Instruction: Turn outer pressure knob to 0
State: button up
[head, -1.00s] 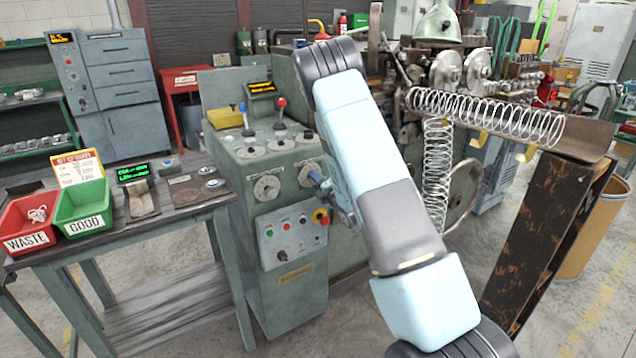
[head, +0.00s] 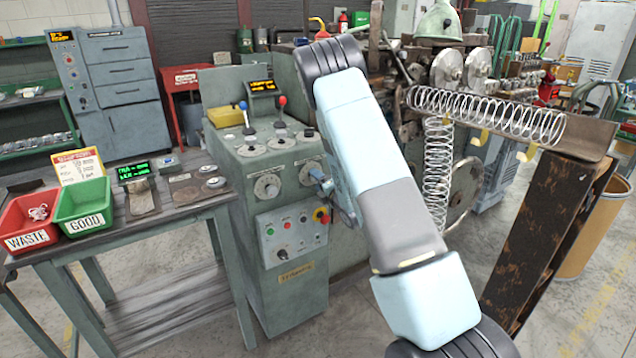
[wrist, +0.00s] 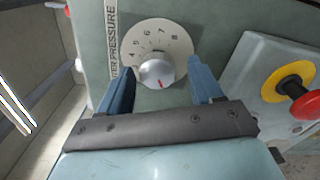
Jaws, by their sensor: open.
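The outer pressure knob (wrist: 157,72) is a silvery round knob on a pale dial plate, on a green panel lettered "...ER PRESSURE". A red mark on the knob points to the bottom of the wrist view. The dial figures 4 to 8 show around its left and top; the other figures are hidden. My gripper (wrist: 161,67) is open, with one blue finger on each side of the knob. I cannot tell whether either finger touches it. In the head view my gripper (head: 321,181) is at the right dial on the front of the green console (head: 284,225).
A red and yellow stop button (wrist: 300,95) sticks out right of my gripper in the wrist view. Another dial (head: 267,186) is left of my gripper on the console. Levers (head: 282,112) rise from its top. A coil spring (head: 485,115) lies on the right.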

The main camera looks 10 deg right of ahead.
jog(key=v, duration=1.3)
